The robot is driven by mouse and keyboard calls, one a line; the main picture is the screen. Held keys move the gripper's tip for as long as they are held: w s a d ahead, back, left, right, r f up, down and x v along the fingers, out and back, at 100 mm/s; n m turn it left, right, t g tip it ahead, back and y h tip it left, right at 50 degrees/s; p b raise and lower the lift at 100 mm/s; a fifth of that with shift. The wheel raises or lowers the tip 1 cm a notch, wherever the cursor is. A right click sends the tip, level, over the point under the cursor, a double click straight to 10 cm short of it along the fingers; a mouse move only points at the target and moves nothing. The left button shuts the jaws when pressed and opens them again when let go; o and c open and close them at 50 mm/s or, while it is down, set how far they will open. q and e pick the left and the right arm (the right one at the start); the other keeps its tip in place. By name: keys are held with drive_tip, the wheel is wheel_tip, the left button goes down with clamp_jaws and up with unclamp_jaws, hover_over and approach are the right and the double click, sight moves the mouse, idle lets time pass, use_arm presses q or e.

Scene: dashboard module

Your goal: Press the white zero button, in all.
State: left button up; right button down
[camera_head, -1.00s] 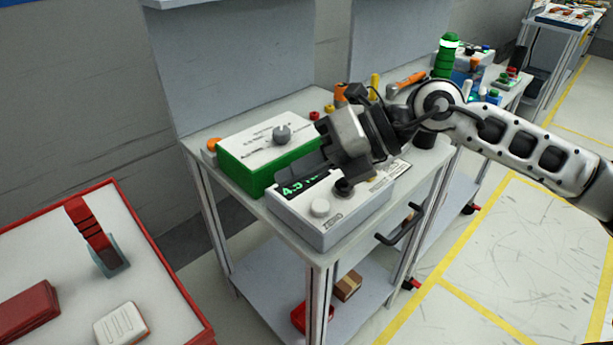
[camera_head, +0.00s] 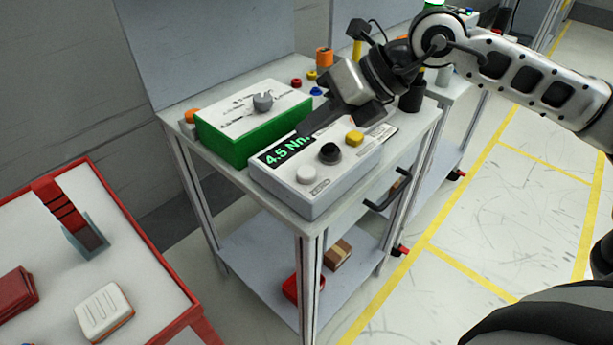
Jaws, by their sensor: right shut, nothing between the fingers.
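The white zero button (camera_head: 306,174) sits at the front left of a light grey module (camera_head: 318,203) on the cart, with a small label beside it. A black button (camera_head: 329,153) and a yellow button (camera_head: 354,138) stand in line behind it to the right. The green display (camera_head: 282,153) reads 4.5 and a unit partly covered. My right gripper (camera_head: 308,128) is shut and empty. Its fingers point down left at the display's far end, behind the buttons and apart from the white one. I cannot tell whether the fingertips touch the module. My left gripper is out of view.
A dark cup (camera_head: 412,97) and an orange cylinder (camera_head: 324,59) stand farther back. A red-rimmed table (camera_head: 132,228) is at the left.

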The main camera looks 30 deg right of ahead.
drive_tip(key=b, duration=0.3)
hover_over(314, 172)
wheel_tip(314, 172, down, 4)
drive_tip(key=shift+f, duration=0.15)
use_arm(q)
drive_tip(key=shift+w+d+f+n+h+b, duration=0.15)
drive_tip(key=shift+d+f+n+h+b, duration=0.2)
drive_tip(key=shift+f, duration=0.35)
use_arm(e)
drive_tip(key=shift+f, duration=0.65)
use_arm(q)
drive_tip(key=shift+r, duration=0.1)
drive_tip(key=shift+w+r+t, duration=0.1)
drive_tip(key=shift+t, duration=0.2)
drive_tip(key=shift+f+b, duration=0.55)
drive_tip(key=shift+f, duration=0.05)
use_arm(e)
drive_tip(key=shift+f, duration=0.4)
